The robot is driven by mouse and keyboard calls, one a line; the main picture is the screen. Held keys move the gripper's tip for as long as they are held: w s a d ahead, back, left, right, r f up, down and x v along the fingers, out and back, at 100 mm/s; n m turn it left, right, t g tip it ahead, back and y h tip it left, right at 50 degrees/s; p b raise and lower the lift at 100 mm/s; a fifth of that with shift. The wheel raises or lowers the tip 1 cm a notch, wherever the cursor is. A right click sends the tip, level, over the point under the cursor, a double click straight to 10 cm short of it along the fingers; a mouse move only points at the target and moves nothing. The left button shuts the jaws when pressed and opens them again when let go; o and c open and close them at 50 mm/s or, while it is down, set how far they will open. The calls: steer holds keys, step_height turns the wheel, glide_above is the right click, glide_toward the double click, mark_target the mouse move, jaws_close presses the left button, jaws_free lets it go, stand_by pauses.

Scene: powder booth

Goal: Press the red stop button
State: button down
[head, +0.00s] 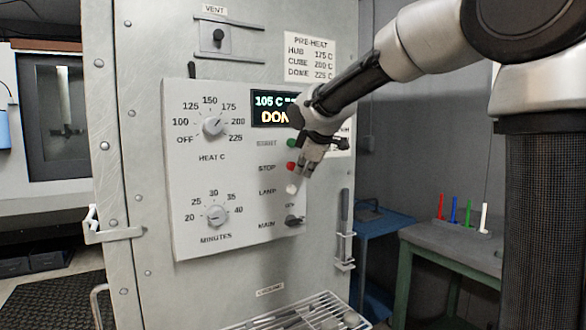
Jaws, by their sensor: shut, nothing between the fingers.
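The red stop button (291,166) is on the right side of a pale control panel (240,180), beside the label STOP. My gripper (303,172) comes in from the upper right. Its fingers are shut with nothing between them. In the picture the fingertips lie just right of the red button, between it and the white lamp button. I cannot tell whether they touch the button or hang in front of it. The button's left part shows clearly.
A green button (291,143) is above, a white lamp button (292,189) and a main switch (294,221) below. The heat knob (213,125) and minutes knob (216,215) are to the left. A display (272,108) is partly hidden by my gripper. A wire rack (300,314) juts out below.

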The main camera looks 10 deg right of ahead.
steer(key=shift+w+a, duration=0.15)
steer(key=shift+w, duration=0.25)
steer(key=shift+w+a, duration=0.1)
steer(key=shift+w, duration=0.3)
stand_by(0.7)
steer(key=shift+s, duration=0.1)
steer(key=shift+s+d, duration=0.25)
steer(key=shift+s, duration=0.45)
steer(key=shift+s, duration=0.1)
steer(key=s, duration=0.1)
steer(key=s+d, duration=0.1)
steer(key=s, duration=0.2)
steer(key=shift+s+d, duration=0.25)
steer(key=shift+s, duration=0.05)
stand_by(0.6)
